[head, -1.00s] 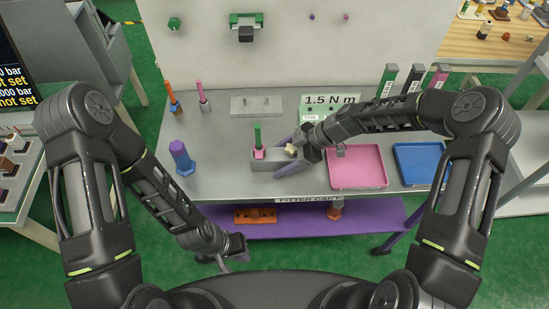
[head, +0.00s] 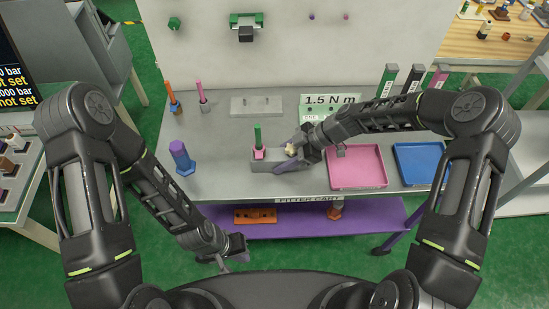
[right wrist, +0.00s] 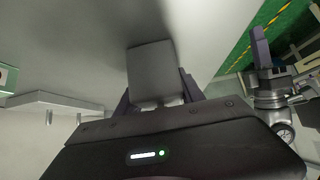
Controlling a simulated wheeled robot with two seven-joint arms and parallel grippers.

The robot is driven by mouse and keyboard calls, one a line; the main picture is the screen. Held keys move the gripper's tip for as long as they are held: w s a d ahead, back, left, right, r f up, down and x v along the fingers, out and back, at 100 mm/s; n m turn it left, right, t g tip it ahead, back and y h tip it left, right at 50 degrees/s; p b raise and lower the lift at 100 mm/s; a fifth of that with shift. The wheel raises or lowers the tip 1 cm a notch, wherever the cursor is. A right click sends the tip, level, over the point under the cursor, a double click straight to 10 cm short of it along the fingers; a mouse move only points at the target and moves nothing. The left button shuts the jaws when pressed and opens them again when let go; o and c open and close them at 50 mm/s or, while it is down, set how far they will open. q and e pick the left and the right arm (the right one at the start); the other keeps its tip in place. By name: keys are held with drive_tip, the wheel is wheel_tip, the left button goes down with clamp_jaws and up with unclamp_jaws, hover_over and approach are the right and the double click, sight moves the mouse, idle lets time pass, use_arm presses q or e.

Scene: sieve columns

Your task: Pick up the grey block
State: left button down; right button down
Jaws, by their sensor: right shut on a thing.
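The grey block (head: 264,166) is near the front middle of the grey bench. A pink piece (head: 259,153) with a green post (head: 257,136) shows at its left part, and a cream piece (head: 291,149) shows near its right end. My right gripper (head: 289,160) is shut on the block's right part, its purple fingers along the sides. In the right wrist view a grey block face (right wrist: 152,70) lies between the fingers. I cannot tell whether the block is clear of the bench. My left gripper (head: 226,262) hangs below the bench's front edge, away from the block; its jaws are unclear.
A pink tray (head: 357,184) and a blue tray (head: 396,160) are right of the block. A blue and purple bolt piece (head: 180,157) stands to the left. A grey plate (head: 256,113) lies behind. Bare bench (head: 225,165) lies between bolt and block.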

sight(282, 154)
wheel_tip(282, 154, up, 10)
drive_tip(key=shift+r, duration=0.1)
idle(0.6)
idle(0.5)
drive_tip(key=shift+f+b, duration=0.2)
drive_tip(key=shift+b, duration=0.15)
drive_tip(key=shift+r, duration=0.1)
idle(0.3)
wheel_tip(282, 154, down, 7)
drive_tip(key=b, duration=0.8)
drive_tip(key=shift+f, duration=0.2)
drive_tip(key=shift+f+b, duration=1.1)
drive_tip(key=shift+b, duration=0.25)
